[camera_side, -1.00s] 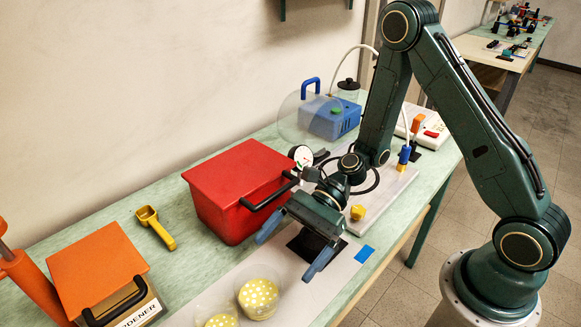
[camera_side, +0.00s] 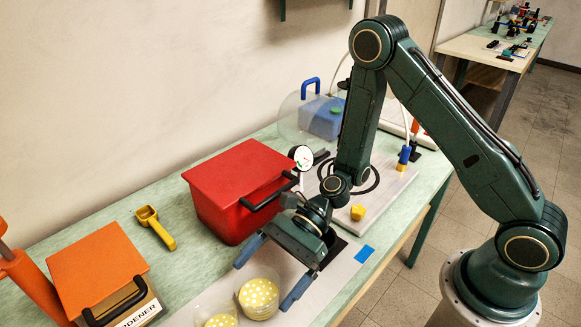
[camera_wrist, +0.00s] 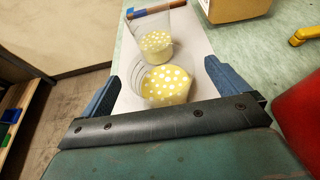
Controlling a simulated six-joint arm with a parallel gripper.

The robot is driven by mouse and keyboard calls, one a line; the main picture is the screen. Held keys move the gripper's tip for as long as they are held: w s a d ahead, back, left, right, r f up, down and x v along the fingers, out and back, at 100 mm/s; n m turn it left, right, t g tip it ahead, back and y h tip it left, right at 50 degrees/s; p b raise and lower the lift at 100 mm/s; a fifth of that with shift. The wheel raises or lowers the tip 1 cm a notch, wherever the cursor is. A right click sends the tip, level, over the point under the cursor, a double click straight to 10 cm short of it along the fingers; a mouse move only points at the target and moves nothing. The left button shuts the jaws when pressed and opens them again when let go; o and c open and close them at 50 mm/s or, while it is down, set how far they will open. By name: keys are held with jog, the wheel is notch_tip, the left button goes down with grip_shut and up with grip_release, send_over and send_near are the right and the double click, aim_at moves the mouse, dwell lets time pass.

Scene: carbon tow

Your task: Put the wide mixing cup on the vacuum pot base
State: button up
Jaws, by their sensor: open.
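Two clear cups with yellow, white-dotted contents stand on a pale strip at the front of the bench. The nearer cup (camera_side: 258,298) looks the wider one; it also shows in the wrist view (camera_wrist: 165,86). The other cup (camera_side: 219,320) is behind it in the wrist view (camera_wrist: 157,42). My gripper (camera_side: 271,271) is open and empty, its blue fingers on either side of the nearer cup in the wrist view (camera_wrist: 161,75). I cannot tell whether they touch it. A pale board with a black ring (camera_side: 376,182), apparently the vacuum pot base, is partly hidden by my arm.
A red lidded box (camera_side: 235,185) stands left of my gripper. An orange-lidded box (camera_side: 97,265) and yellow scoop (camera_side: 156,228) lie at left.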

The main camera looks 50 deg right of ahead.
jog(key=shift+x, duration=1.35)
jog(key=c, duration=1.2)
jog(key=shift+r, duration=0.15)
jog(key=shift+c, duration=0.2)
notch_tip(320, 180, up, 20)
dwell(0.5)
